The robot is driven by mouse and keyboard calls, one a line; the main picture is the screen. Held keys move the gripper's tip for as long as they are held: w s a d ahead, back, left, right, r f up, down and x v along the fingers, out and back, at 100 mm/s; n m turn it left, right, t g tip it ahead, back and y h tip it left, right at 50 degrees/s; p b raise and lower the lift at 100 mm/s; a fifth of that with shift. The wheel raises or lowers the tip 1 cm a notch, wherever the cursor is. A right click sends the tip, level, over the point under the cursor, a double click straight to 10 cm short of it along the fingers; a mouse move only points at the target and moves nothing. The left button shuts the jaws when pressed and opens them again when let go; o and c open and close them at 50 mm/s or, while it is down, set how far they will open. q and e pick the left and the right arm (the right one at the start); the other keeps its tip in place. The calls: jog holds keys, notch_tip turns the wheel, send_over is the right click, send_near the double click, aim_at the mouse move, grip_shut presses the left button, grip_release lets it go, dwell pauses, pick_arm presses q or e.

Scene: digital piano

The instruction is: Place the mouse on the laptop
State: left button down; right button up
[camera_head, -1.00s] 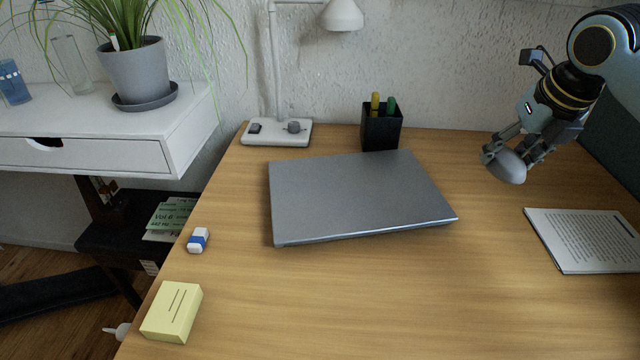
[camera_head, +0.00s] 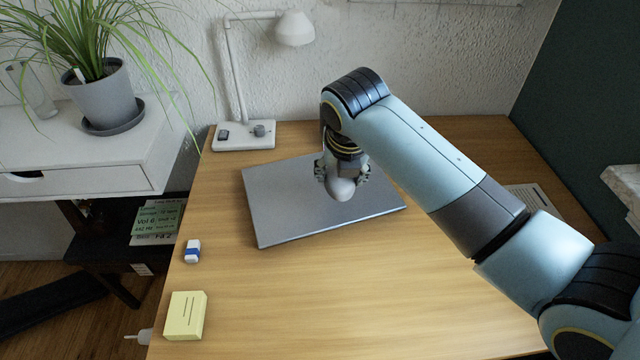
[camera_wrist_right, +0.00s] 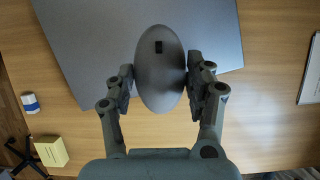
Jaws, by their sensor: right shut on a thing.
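The closed grey laptop (camera_head: 285,205) lies on the wooden desk. My right gripper (camera_head: 341,178) is shut on the grey mouse (camera_head: 341,189) and holds it over the right part of the laptop in the head view. In the right wrist view, the mouse (camera_wrist_right: 160,75) sits between the two fingers of the right gripper (camera_wrist_right: 159,83), with the laptop (camera_wrist_right: 90,40) behind it. Whether the mouse touches the laptop cannot be told for sure; it looks held above it. My left gripper is not in view.
A lamp (camera_head: 243,135) stands at the back left of the desk. An eraser (camera_head: 193,251) and a yellow note block (camera_head: 185,316) lie along the left edge. A paper or tablet (camera_head: 535,200) lies at the right, partly behind my arm. The desk front is clear.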

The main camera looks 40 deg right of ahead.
jog(key=w+f, duration=0.1)
jog(key=w+a+f, duration=0.1)
jog(key=w, duration=0.1)
jog(key=w+f, duration=0.1)
jog(key=shift+w+a+b, duration=0.15)
jog(key=shift+w+b, duration=0.1)
jog(key=shift+b, duration=0.05)
notch_tip(320, 180, down, 4)
jog(key=shift+r, duration=0.1)
jog(key=o, duration=1.2)
jog(key=p+v, duration=0.1)
jog(key=v, duration=1.1)
jog(key=shift+p, duration=0.35)
